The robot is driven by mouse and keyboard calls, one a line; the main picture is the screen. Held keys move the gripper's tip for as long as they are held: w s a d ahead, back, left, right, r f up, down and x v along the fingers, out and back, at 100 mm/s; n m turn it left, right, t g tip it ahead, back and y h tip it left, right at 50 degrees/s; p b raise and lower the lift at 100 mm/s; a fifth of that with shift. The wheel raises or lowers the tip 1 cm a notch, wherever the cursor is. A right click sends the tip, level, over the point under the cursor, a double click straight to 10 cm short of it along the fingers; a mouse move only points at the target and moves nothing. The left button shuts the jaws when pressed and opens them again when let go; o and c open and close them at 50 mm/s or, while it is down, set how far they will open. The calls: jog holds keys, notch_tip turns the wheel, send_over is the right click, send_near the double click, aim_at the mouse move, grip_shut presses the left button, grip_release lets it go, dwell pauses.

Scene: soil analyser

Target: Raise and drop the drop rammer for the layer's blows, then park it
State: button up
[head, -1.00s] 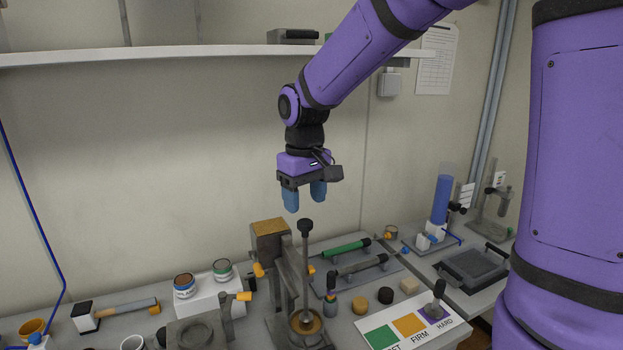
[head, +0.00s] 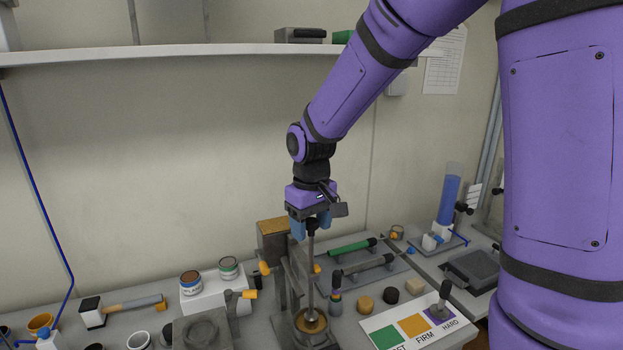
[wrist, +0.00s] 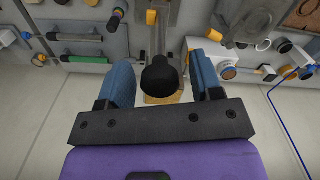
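The drop rammer (head: 311,270) stands upright as a thin metal rod with a black knob on top. Its foot is in the round mould (head: 310,321) on the bench. My gripper (head: 312,230) is at the rammer's top, pointing down, with blue fingers on either side of the knob. In the wrist view the black knob (wrist: 160,76) lies between the two spread fingers, with a gap on each side. My gripper (wrist: 163,85) is open there and holds nothing. The rammer's lower end is partly hidden by the mould.
A grey stand with a tan-topped block (head: 273,227) is close behind the rammer. A card with green, orange and purple patches (head: 414,327) lies to the right, with a small black-handled tool (head: 441,299) on it. Cans (head: 191,282) stand left.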

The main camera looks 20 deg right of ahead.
jog(key=c, duration=0.8)
jog(key=shift+r, duration=3.95)
jog(key=o, duration=0.9)
jog(key=shift+o, duration=0.2)
jog(key=shift+r, duration=1.45)
